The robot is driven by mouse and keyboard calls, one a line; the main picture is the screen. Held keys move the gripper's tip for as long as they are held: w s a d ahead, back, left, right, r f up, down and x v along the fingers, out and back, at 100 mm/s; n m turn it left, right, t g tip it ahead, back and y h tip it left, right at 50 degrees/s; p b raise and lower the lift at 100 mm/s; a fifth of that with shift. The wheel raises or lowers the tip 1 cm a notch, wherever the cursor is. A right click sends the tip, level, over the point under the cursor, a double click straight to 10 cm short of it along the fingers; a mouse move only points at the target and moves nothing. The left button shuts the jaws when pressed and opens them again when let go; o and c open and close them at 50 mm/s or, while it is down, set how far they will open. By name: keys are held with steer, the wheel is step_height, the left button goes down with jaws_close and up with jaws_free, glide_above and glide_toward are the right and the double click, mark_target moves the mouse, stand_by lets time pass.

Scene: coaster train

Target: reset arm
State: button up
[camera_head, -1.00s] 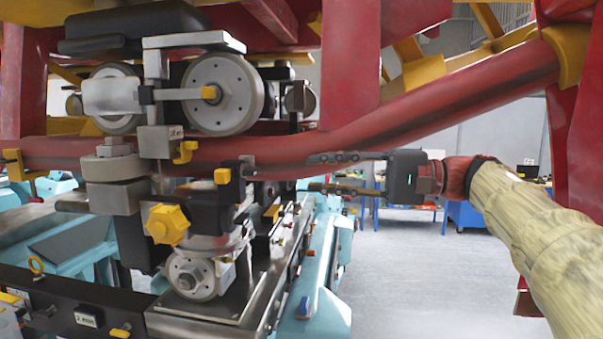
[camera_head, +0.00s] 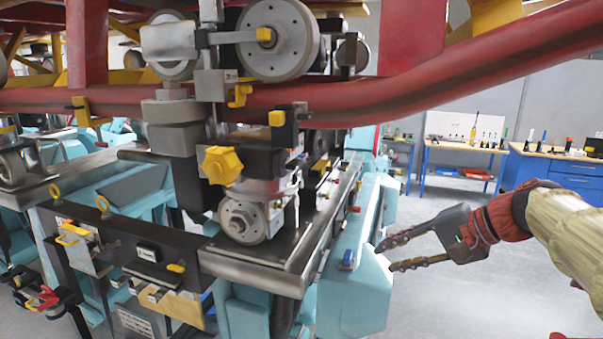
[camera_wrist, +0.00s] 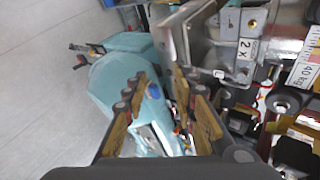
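My gripper (camera_head: 384,257) is at the right in the head view, to the right of the teal machine frame (camera_head: 355,285). Its two fingers point left and are spread apart, with nothing between them. In the wrist view my gripper (camera_wrist: 160,88) also shows open, its fingers on either side of a gap with the teal frame (camera_wrist: 112,82) behind. My arm comes in from the right edge. The coaster wheel assembly (camera_head: 245,190), with its grey wheels and yellow knob, hangs around the red rail (camera_head: 400,88) to the left of my gripper.
A blue workbench (camera_head: 560,172) and a blue table with a white tool board (camera_head: 465,130) stand at the back right. Grey floor (camera_head: 440,290) lies open below my gripper.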

steer(key=s+f+n+h+b, duration=0.4)
steer(key=s+f+b, duration=0.5)
steer(key=f, duration=0.8)
steer(key=s+f+n+h+b, duration=0.3)
steer(key=s+f+b, duration=0.6)
steer(key=s+f, duration=0.6)
steer(key=shift+a+f+n+g+h, duration=0.4)
steer(key=shift+f+h, duration=0.1)
steer(key=shift+f, duration=1.3)
steer(key=shift+s, duration=0.15)
